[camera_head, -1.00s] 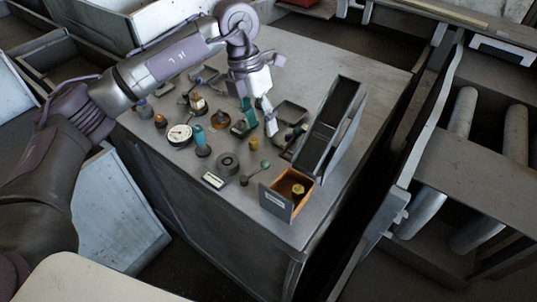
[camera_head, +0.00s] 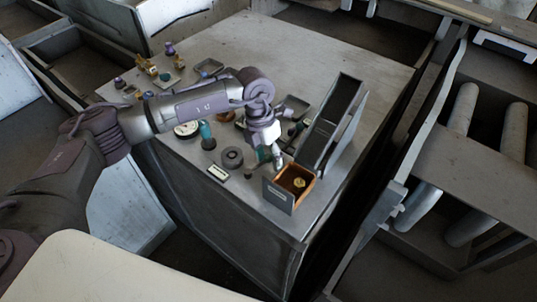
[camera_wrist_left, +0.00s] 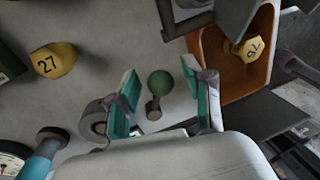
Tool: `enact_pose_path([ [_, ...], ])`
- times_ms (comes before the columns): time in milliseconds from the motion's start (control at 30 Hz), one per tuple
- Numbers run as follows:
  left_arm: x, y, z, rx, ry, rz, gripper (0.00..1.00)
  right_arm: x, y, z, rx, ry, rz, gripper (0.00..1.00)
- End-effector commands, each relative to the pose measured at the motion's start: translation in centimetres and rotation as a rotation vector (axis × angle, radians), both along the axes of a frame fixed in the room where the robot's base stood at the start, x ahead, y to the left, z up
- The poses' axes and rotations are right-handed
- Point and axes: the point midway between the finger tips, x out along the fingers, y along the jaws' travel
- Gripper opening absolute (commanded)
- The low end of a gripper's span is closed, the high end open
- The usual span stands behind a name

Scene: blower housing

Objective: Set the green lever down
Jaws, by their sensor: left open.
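The green lever shows in the left wrist view as a green ball (camera_wrist_left: 159,83) on a short dark stem with a round grey end. It appears to lie on the grey table top. My left gripper (camera_wrist_left: 161,97) is open, with one teal-padded finger on each side of the lever and a visible gap to both. In the head view my left gripper (camera_head: 270,157) points down at the table and hides most of the lever. My right gripper is not in view.
An orange-lined bin (camera_head: 293,187) holding a yellow numbered piece stands close by. A tall dark box (camera_head: 330,122) is behind it. A grey ring (camera_head: 231,157), teal-handled part (camera_head: 206,136), dial gauge (camera_head: 186,129) and label plate (camera_head: 218,173) lie to the left. The front table corner is clear.

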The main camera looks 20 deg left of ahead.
Motion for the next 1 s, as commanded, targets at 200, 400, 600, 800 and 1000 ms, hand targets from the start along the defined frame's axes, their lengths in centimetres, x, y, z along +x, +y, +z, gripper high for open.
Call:
enact_pose_path([
  [200, -0.03, -0.05, -0.18, 0.0, 0.0, 0.0, 0.51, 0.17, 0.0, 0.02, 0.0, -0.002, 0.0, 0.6],
  [400, -0.02, -0.06, -0.15, -0.001, 0.0, 0.0, 0.28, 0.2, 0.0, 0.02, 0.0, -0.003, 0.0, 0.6],
  [600, -0.01, -0.05, -0.12, -0.001, 0.0, 0.0, 0.0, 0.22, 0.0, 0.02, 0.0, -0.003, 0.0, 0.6],
  [800, -0.01, -0.04, -0.11, -0.001, 0.0, 0.0, 0.0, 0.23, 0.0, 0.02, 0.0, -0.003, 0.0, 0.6],
  [1000, 0.06, 0.04, -0.13, -0.001, 0.0, 0.014, 0.0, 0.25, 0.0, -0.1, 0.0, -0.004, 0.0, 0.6],
])
